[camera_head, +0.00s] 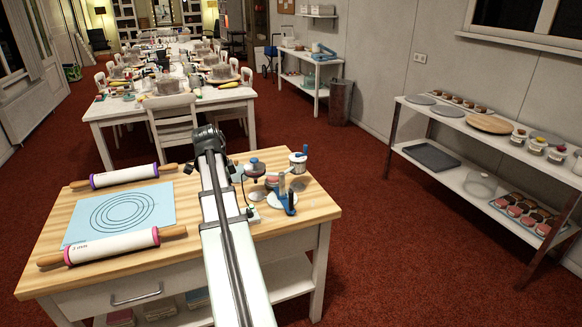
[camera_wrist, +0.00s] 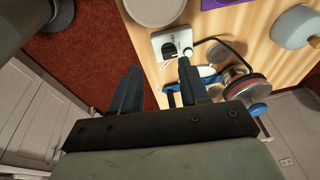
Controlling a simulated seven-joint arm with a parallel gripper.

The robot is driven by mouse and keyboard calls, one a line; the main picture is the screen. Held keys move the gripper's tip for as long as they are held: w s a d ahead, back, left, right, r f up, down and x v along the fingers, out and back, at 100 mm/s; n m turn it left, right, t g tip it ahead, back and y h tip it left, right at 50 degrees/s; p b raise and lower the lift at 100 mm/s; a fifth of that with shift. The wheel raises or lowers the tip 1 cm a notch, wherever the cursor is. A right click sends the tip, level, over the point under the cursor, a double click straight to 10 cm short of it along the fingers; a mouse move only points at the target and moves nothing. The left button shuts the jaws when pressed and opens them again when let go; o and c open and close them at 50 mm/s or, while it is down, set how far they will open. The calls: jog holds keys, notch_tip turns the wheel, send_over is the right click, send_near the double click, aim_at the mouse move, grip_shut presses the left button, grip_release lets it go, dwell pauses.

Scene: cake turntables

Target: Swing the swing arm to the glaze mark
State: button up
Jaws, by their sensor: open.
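A blue stand with upright posts (camera_head: 287,200) is on the right part of the wooden worktable; a blue part also shows in the wrist view (camera_wrist: 203,73). I cannot tell which piece is the swing arm, and no glaze mark is readable. A small white box (camera_head: 253,215) is beside it; in the wrist view the box (camera_wrist: 167,42) has a dark opening and a green knob. A round turntable-like piece with a reddish rim (camera_wrist: 248,90) lies right of my gripper (camera_wrist: 158,82). My gripper is open and empty, above the table edge near the box. It is not clear in the head view.
My arm crosses the table's middle. A shelf rack (camera_head: 440,165) stands at right. Red carpet (camera_head: 390,250) between is clear.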

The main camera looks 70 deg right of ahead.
jog(key=s+d+r+m+y, duration=0.1)
jog(key=s+d+r+m, duration=0.1)
jog(key=s+d+m, duration=0.7)
jog(key=r+m+t+y, duration=0.1)
jog(key=r+m, duration=0.1)
jog(key=m, duration=0.1)
send_over(291, 192)
jog(key=shift+f, duration=5)
jog(key=shift+d, duration=0.1)
jog(key=c, duration=0.8)
jog(key=shift+s+d, duration=0.4)
jog(key=shift+d, duration=0.2)
jog(key=shift+s+d, duration=0.35)
jog(key=shift+d, duration=0.35)
